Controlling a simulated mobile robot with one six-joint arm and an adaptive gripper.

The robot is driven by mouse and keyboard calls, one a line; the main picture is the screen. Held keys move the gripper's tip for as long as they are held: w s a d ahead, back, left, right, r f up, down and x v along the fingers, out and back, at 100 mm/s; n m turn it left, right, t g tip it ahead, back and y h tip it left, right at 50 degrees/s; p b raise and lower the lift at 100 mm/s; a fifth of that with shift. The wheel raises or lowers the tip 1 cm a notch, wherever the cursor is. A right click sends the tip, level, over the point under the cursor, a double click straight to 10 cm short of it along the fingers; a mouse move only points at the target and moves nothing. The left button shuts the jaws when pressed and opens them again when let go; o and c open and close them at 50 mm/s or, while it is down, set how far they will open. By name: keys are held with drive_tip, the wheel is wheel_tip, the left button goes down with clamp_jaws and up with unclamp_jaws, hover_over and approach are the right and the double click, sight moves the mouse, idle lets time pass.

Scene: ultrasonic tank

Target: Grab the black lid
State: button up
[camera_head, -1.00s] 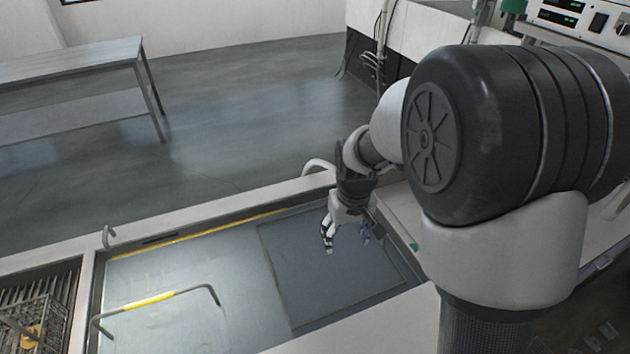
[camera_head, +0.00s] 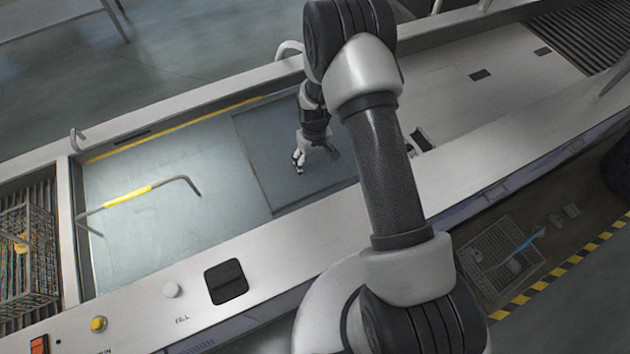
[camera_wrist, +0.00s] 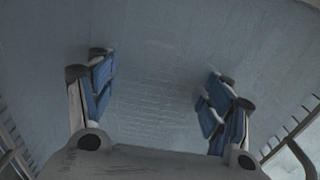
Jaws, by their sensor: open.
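A flat black square piece (camera_head: 226,281), which may be the black lid, lies on the white front ledge below the tank in the head view. My gripper (camera_head: 300,163) is well up and to the right of it, over the dark right part of the tank. In the wrist view my gripper (camera_wrist: 158,95) has its blue-padded fingers spread wide with nothing between them.
The tank cover (camera_head: 150,235) carries a bent handle with a yellow grip (camera_head: 127,196). A wire basket (camera_head: 27,255) stands at the far left. A yellow button (camera_head: 98,324) and a white knob (camera_head: 172,289) sit on the front ledge.

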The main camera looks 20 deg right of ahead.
sight(315, 177)
wheel_tip(315, 177, down, 8)
drive_tip(key=b, duration=0.2)
drive_tip(key=shift+d+f+b, duration=0.1)
drive_tip(key=shift+f+b, duration=0.1)
drive_tip(key=shift+b, duration=0.1)
drive_tip(key=shift+c, duration=0.3)
drive_tip(key=c, duration=1.3)
